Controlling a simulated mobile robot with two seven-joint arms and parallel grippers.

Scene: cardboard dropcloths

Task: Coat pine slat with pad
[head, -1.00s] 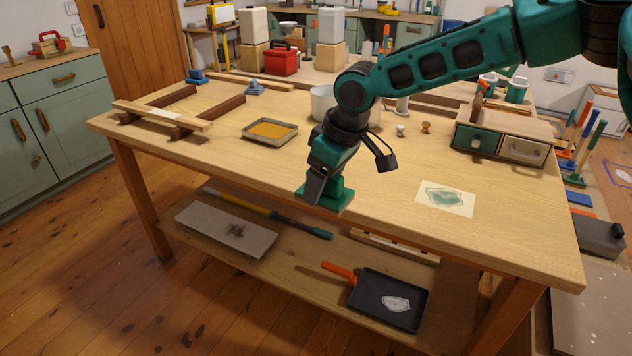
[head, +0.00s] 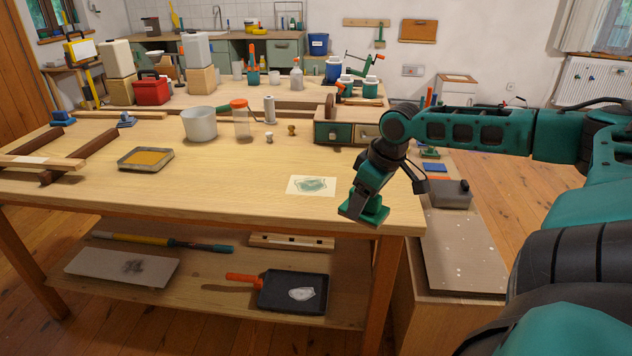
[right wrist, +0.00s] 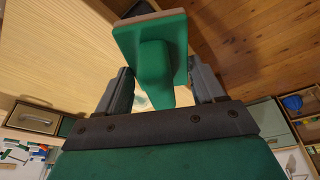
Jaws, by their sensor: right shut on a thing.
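The pine slat (head: 38,162) lies across two dark brown bars at the left end of the workbench in the head view, cut off by the picture's left edge. A shallow tray (head: 146,159) of amber liquid sits right of it. My right gripper (head: 362,202) is near the bench's front right corner, far from the slat and tray. It is shut on the green pad (head: 376,214). In the right wrist view the pad (right wrist: 150,42) has its handle between the two fingers and a pale tan layer on its far side. My left gripper is out of view.
A stained paper sheet (head: 312,185) lies left of my right gripper. A white pot (head: 199,125), a jar with an orange lid (head: 241,119) and a drawer box (head: 346,131) stand behind. The front middle of the bench (head: 220,180) is clear.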

